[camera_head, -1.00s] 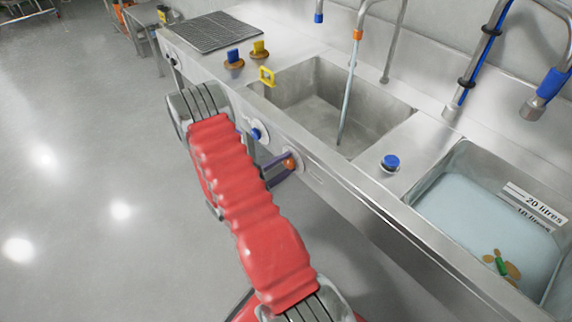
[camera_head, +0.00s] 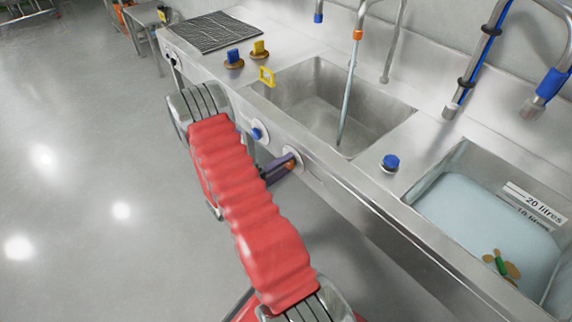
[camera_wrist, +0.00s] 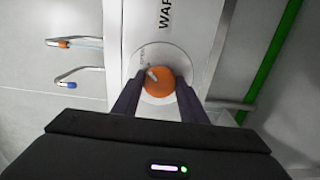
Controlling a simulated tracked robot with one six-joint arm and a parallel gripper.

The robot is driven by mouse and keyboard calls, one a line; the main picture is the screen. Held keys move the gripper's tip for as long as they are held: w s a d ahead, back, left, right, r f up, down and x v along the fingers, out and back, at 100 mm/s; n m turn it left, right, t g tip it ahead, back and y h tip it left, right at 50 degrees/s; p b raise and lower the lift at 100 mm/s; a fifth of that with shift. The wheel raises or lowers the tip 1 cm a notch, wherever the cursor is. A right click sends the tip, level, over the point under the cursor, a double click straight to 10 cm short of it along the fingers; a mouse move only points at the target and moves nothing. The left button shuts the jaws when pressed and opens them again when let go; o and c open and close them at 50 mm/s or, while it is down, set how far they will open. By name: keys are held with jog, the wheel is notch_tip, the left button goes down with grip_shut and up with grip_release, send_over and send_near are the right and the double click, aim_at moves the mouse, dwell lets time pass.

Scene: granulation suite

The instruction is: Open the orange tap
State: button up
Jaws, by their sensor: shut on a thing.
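The orange tap (camera_wrist: 155,80) is a round knob with a pale mark, set on a white round plate on the sink's front panel. In the wrist view my gripper (camera_wrist: 157,84) has a dark finger on each side of the knob and is shut on it. In the head view my gripper (camera_head: 286,162) is at the front panel, and only a little of the orange knob (camera_head: 290,165) shows beside the fingers. Water runs as a thin stream (camera_head: 346,100) from the orange-collared spout (camera_head: 357,35) into the left basin.
A blue knob (camera_head: 257,132) is on the panel left of my gripper. Another blue knob (camera_head: 390,162) is on the worktop. The right basin (camera_head: 450,165) holds water with a green item and brown pieces. Blue and yellow blocks stand near a drain grid (camera_head: 210,32).

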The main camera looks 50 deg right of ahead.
jog(key=shift+s+f, duration=0.25)
jog(key=o, duration=1.1)
jog(key=shift+w+r, duration=0.1)
jog(key=shift+w, duration=0.05)
jog(key=shift+c, duration=0.2)
jog(key=shift+w, duration=0.1)
jog(key=v, duration=1.3)
jog(key=shift+a, duration=0.35)
jog(key=shift+n, duration=0.3)
